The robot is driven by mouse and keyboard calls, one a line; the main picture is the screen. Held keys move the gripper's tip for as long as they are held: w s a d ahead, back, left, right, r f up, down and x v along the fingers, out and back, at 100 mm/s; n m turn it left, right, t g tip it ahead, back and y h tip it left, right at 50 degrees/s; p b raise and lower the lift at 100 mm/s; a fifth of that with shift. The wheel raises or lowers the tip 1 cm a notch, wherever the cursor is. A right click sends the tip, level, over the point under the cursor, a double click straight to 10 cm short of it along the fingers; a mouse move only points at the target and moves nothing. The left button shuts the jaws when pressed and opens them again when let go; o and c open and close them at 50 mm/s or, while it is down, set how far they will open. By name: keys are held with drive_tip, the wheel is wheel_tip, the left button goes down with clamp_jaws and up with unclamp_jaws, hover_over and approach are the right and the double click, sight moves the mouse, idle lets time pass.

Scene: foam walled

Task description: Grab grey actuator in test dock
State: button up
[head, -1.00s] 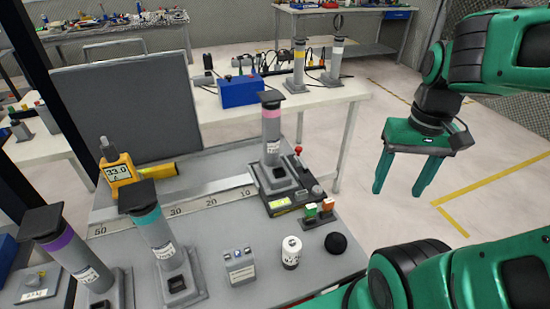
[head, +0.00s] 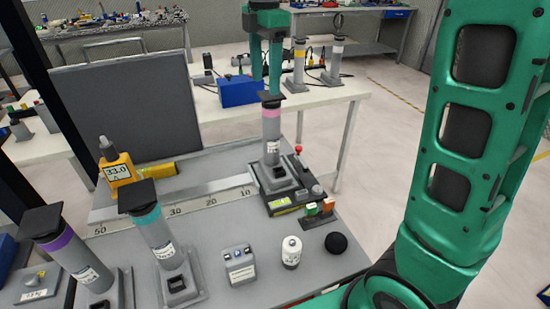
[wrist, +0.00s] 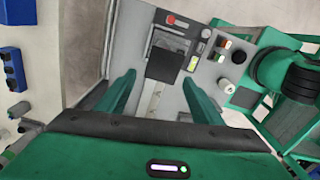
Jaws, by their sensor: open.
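The grey actuator (head: 271,150) is an upright cylinder with a pink band, a white label and a black square cap. It stands in the test dock (head: 296,205), a dark base with a yellow display and a red-knobbed lever. My gripper (head: 266,85) is open, pointing down, just above or behind the actuator's cap. In the wrist view the cap (wrist: 164,66) shows between and beyond the open fingers of my gripper (wrist: 160,88). The fingers do not appear to touch the actuator. The cap hides most of its body there.
Purple-banded (head: 70,250) and teal-banded (head: 158,240) actuators stand at the table's front left. A yellow meter (head: 117,168) and dark panel (head: 130,110) are behind. A button box (head: 318,212), white canister (head: 291,252) and black knob (head: 337,243) sit near the dock.

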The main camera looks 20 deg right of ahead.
sight(267, 95)
wheel_tip(267, 95, down, 5)
drive_tip(key=shift+d+r, duration=0.1)
drive_tip(key=shift+d, duration=0.05)
drive_tip(key=shift+s+d+f, duration=0.1)
drive_tip(key=shift+d+f, duration=0.05)
drive_tip(key=shift+f, duration=0.75)
drive_tip(key=shift+w+d+f, duration=0.1)
drive_tip(key=shift+d+f, duration=0.1)
drive_tip(key=shift+f, duration=0.7)
drive_tip(key=shift+s+d+f, duration=0.1)
drive_tip(key=shift+d+f, duration=0.05)
drive_tip(key=shift+f, duration=0.75)
clamp_jaws()
